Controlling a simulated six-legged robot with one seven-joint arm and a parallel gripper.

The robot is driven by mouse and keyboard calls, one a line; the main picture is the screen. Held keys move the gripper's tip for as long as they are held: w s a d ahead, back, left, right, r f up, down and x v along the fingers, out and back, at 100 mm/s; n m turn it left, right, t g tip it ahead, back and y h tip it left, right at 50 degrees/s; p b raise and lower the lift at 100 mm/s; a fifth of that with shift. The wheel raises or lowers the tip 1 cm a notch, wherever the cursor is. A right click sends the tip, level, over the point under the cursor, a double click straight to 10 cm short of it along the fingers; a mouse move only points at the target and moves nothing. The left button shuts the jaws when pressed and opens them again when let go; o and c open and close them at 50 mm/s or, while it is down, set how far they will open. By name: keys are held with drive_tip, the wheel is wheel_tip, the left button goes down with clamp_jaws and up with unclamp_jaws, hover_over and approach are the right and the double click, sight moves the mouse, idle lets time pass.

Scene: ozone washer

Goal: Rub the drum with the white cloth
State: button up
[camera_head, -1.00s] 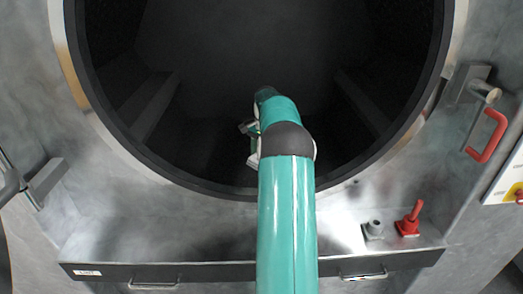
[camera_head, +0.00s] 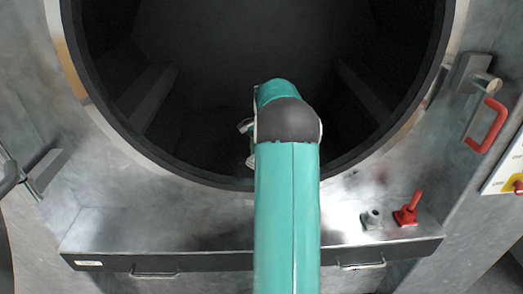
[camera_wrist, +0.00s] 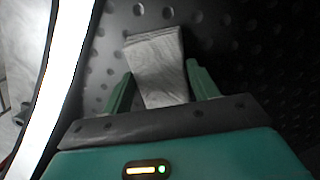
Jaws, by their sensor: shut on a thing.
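The dark drum (camera_head: 230,50) is a large round opening in the metal machine, and my arm reaches into its lower part. In the wrist view the drum wall (camera_wrist: 240,40) is dark with round dimples. My gripper (camera_wrist: 159,72) is shut on the white cloth (camera_wrist: 155,52), which is folded and sticks out beyond the fingers toward the dimpled wall. I cannot tell whether the cloth touches the wall. In the head view my arm hides the cloth and most of the gripper.
The drum's rim curves close by on the left of the wrist view, with a bright band (camera_wrist: 66,60). In front of the opening are a ledge (camera_head: 160,225), a red lever (camera_head: 410,210) and a grey knob (camera_head: 372,218). A red handle (camera_head: 488,127) stands at the right.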

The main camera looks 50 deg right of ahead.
drive_tip(key=shift+s+a, duration=0.8)
drive_tip(key=shift+a, duration=0.15)
drive_tip(key=shift+w+a+f, duration=0.1)
drive_tip(key=shift+w+a, duration=0.55)
drive_tip(key=shift+w, duration=0.1)
drive_tip(key=shift+w+d+r, duration=0.1)
drive_tip(key=shift+w+d, duration=1.25)
drive_tip(key=shift+d, duration=0.2)
drive_tip(key=shift+w+d+r, duration=0.1)
drive_tip(key=shift+w+d, duration=1.25)
drive_tip(key=shift+d, duration=0.15)
drive_tip(key=shift+w+d+f, duration=0.15)
drive_tip(key=shift+w+d, duration=1.1)
drive_tip(key=shift+d, duration=0.2)
wheel_tip(320, 180, up, 6)
drive_tip(key=shift+r, duration=1.5)
